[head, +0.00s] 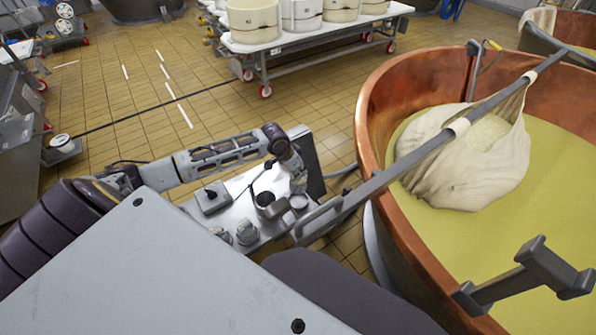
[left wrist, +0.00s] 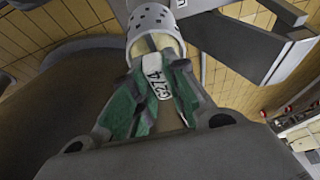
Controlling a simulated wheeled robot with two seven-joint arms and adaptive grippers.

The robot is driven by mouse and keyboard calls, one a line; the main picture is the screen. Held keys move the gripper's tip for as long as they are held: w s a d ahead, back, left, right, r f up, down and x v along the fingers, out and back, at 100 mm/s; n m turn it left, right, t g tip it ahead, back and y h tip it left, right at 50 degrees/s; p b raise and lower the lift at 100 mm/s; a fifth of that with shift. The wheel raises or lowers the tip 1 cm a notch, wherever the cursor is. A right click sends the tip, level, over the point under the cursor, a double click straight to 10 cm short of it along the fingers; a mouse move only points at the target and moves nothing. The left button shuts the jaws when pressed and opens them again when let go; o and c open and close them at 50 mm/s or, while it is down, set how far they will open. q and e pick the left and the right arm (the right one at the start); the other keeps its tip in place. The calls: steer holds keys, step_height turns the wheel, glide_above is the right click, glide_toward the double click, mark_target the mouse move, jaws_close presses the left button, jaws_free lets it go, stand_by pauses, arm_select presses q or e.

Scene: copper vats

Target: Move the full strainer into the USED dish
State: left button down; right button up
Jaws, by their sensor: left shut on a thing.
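My left gripper (head: 297,182) is over the right part of a small steel bench, pointing down. In the left wrist view its green-padded fingers (left wrist: 155,82) are closed around a white tag reading G274. The strainer (left wrist: 152,20), a pale cylinder with dark holes, is just beyond the fingertips, at the tagged piece. On the bench, a grey metal cup (head: 265,202) and a small round dish (head: 298,201) are close below the gripper. I cannot read any USED label. My right gripper is not in view.
The bench top (head: 238,187) also carries a square grey box (head: 212,197) and small knobby items (head: 247,233). A long metal bar crosses beside the bench to the copper vat (head: 375,110), where a cloth bag (head: 470,165) hangs.

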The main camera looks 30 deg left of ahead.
arm_select(q)
steer(key=shift+f, duration=0.75)
steer(key=shift+f+b, duration=1)
steer(key=shift+f, duration=2.9)
stand_by(0.6)
steer(key=shift+f, duration=0.55)
stand_by(1.3)
steer(key=c, duration=1.3)
jaws_free()
steer(key=shift+r, duration=0.1)
